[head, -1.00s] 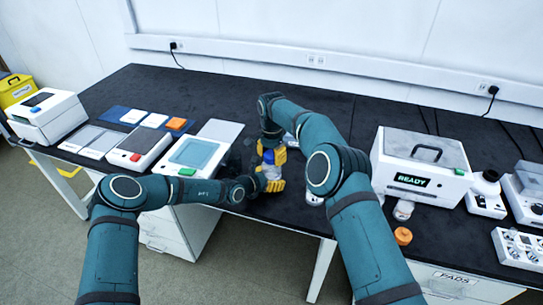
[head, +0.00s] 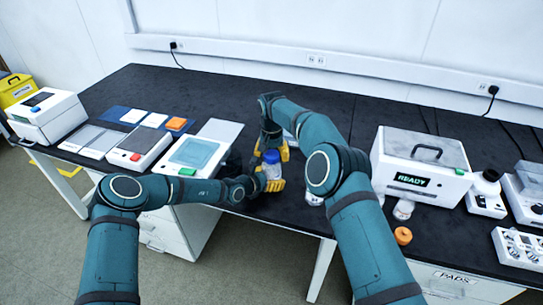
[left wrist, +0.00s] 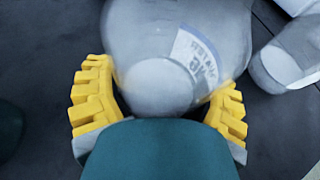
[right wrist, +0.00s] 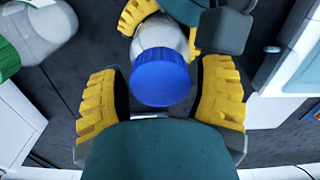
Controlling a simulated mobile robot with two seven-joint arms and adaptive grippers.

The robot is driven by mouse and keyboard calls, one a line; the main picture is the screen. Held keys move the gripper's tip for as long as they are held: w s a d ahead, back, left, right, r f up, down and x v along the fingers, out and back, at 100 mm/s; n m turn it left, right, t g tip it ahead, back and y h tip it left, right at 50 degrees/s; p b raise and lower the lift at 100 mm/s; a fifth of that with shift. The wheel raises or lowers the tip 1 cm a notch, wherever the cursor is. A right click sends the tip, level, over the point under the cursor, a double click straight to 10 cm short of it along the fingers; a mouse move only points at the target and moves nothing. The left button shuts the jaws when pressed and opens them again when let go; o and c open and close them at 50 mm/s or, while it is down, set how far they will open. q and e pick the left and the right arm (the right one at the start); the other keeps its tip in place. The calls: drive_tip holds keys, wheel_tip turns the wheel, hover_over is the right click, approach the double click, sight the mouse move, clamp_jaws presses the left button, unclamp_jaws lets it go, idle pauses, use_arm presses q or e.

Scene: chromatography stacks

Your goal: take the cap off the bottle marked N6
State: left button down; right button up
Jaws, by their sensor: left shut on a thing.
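The bottle is clear, with a blue cap (head: 271,156) on top. My left gripper (head: 272,186) is shut around the bottle body (left wrist: 165,45) and holds it near the table's front edge. A label (left wrist: 195,55) on the bottle shows in the left wrist view, blurred and turned, so I cannot read its mark surely. My right gripper (right wrist: 160,95) is above the bottle, with its yellow fingers spread on both sides of the blue cap (right wrist: 160,76). Gaps show between the cap and both fingers. The cap sits on the bottle's mouth.
Another bottle (left wrist: 290,55) stands close by, partly behind my right arm in the head view. A READY box (head: 420,165), a small bottle (head: 403,209) and an orange cap (head: 403,236) are to the right. Flat devices (head: 190,155) stand to the left. The dark table (head: 220,90) is clear behind.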

drive_tip(key=shift+o, duration=0.2)
drive_tip(key=shift+r, duration=2.25)
drive_tip(key=shift+d+m, duration=0.15)
drive_tip(key=shift+m, duration=0.45)
drive_tip(key=shift+s+d+r+m, duration=0.1)
drive_tip(key=shift+r+m, duration=0.25)
drive_tip(key=shift+m, duration=0.65)
drive_tip(key=shift+r+m, duration=0.55)
drive_tip(key=shift+m, duration=0.25)
drive_tip(key=shift+a+r+m, duration=0.2)
drive_tip(key=shift+r+m, duration=0.55)
drive_tip(key=shift+m, duration=0.05)
drive_tip(key=shift+f, duration=3.9)
